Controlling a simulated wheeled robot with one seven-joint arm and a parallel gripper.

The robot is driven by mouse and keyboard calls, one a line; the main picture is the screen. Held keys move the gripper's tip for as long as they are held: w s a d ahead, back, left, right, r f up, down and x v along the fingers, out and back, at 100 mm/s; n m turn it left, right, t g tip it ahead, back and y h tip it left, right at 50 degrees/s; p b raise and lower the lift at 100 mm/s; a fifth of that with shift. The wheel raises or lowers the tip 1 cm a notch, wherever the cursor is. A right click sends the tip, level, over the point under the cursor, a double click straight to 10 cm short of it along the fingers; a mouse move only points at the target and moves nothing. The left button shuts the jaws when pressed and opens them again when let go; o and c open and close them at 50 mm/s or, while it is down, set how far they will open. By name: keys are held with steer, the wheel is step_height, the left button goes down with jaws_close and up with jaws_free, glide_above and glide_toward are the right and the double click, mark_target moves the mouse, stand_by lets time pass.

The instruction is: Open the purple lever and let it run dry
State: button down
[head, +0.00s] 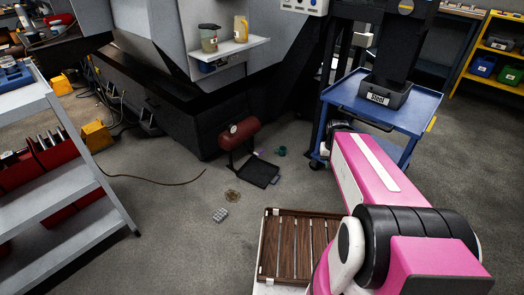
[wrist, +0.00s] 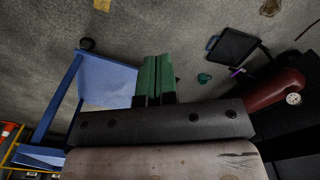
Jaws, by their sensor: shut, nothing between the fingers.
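A dark red tank (head: 240,136) with a round gauge stands on the floor by the black machine base. It also shows at the right edge of the wrist view (wrist: 273,91). The small purple lever (wrist: 237,72) sits at the tank's end in the wrist view; how far it is turned is too small to tell. A shallow black tray (head: 258,172) lies on the floor under that end. My gripper (wrist: 155,65) has green fingers that are shut and empty, apart from the lever and to its left in the wrist view. The arm hides it in the head view.
A small green object (head: 281,151) lies on the floor beside the tray. A blue cart (head: 425,106) with a labelled bin stands to the right. A grey block (head: 220,215) and a brown round piece (head: 232,196) lie on the floor. A dark red hose (head: 150,181) runs left.

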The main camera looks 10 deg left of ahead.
mark_target(260, 153)
steer(key=c, duration=1.8)
jaws_free()
